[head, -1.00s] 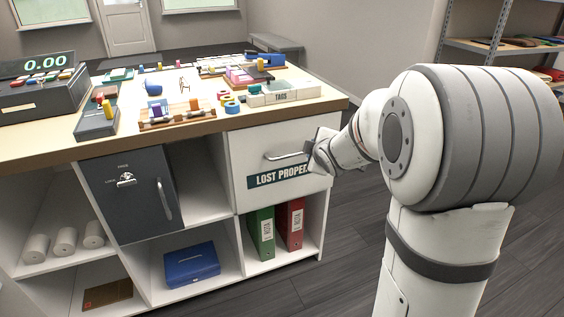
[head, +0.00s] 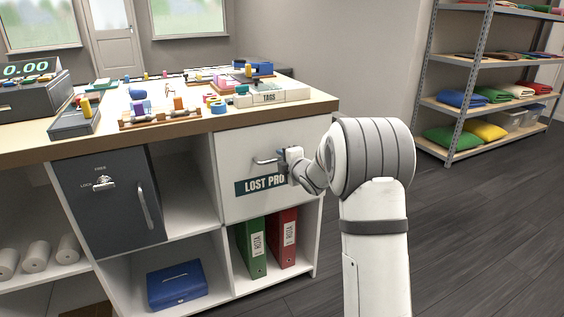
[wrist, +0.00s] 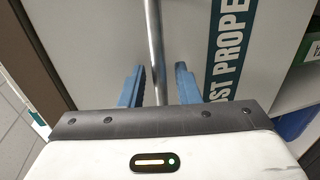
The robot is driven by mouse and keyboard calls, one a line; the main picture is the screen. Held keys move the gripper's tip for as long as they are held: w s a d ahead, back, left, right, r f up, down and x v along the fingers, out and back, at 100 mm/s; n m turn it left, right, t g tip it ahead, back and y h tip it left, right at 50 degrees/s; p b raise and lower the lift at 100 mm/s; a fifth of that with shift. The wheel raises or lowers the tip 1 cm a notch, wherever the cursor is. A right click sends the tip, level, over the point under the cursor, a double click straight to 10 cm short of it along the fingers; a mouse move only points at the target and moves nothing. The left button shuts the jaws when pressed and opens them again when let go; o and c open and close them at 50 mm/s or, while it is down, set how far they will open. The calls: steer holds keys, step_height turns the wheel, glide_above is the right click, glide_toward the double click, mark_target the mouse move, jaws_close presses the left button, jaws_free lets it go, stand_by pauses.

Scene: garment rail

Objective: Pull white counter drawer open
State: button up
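The white counter drawer (head: 240,150) with the "LOST PROPERTY" label (head: 255,186) is in the counter's right part and looks closed. Its metal bar handle (head: 265,161) shows at the left of my gripper (head: 288,158), which hides the handle's right part and some of the label. In the wrist view the handle (wrist: 154,40) runs upright between the two blue fingers of my gripper (wrist: 160,85). The fingers are apart, one on each side of the bar, with a narrow gap visible on both sides. Whether the bar is deep between them is hard to tell.
A dark locker door (head: 105,200) with its own handle is left of the drawer. Red and green binders (head: 268,245) stand below it. Small goods and a tags tray (head: 270,97) lie on the countertop. A metal shelf (head: 490,100) stands at right. Dark floor is open between.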

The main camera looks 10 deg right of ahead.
steer(key=shift+w+a+f, duration=0.1)
steer(key=shift+w, duration=0.3)
steer(key=shift+c, duration=0.4)
jaws_close()
